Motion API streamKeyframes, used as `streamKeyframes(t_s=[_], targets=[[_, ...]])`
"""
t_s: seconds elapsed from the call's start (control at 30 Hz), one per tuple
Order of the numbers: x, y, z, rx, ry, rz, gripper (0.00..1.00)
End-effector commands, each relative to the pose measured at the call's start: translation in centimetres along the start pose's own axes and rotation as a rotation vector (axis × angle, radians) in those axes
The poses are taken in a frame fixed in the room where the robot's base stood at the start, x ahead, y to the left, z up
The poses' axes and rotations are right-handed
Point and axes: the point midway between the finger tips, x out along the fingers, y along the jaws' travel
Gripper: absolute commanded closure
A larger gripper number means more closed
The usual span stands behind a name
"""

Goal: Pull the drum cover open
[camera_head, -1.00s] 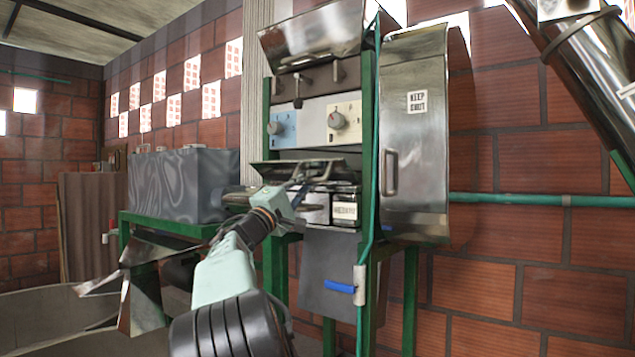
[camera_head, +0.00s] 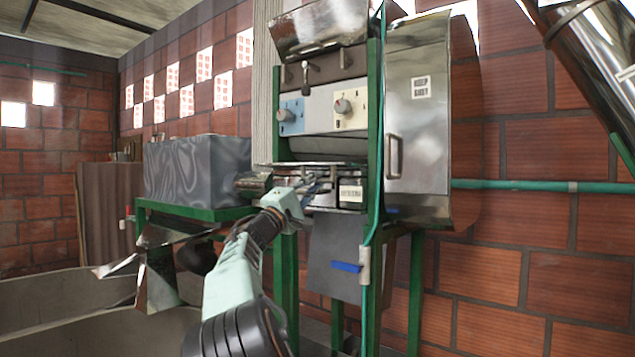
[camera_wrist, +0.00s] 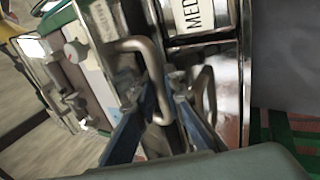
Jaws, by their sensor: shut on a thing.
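The machine's middle has a shiny metal cover (camera_head: 325,164) below the knob panel, its thin edge seen nearly flat. A rounded grey surface (camera_head: 322,148) shows above it. My gripper (camera_head: 318,186) is at the front of this part, left of a small white label. In the wrist view, a bent metal bar handle (camera_wrist: 147,62) on shiny metal passes between the fingertips of my gripper (camera_wrist: 158,105), which is shut on it. The label (camera_wrist: 192,14) there reads "MED", its rest cut off. The exact contact is partly hidden by the fingers.
A tall metal cover with a handle (camera_head: 394,157) and a "KEEP SHUT" label stands to the right. Green posts (camera_head: 373,150) frame the machine. A grey tank (camera_head: 197,172) stands left. A green pipe (camera_head: 545,186) runs along the brick wall.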

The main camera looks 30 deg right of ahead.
Motion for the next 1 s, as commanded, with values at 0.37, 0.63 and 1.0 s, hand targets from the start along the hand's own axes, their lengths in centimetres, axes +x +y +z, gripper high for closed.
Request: streamKeyframes(t_s=[0.37,0.63,1.0], targets=[[-0.1,-0.1,-0.2,0.001,0.003,-0.002,1.0],[-0.1,0.0,-0.1,0.0,0.002,-0.001,0.73],[-1.1,0.0,-0.1,0.0,0.002,-0.001,0.73]])
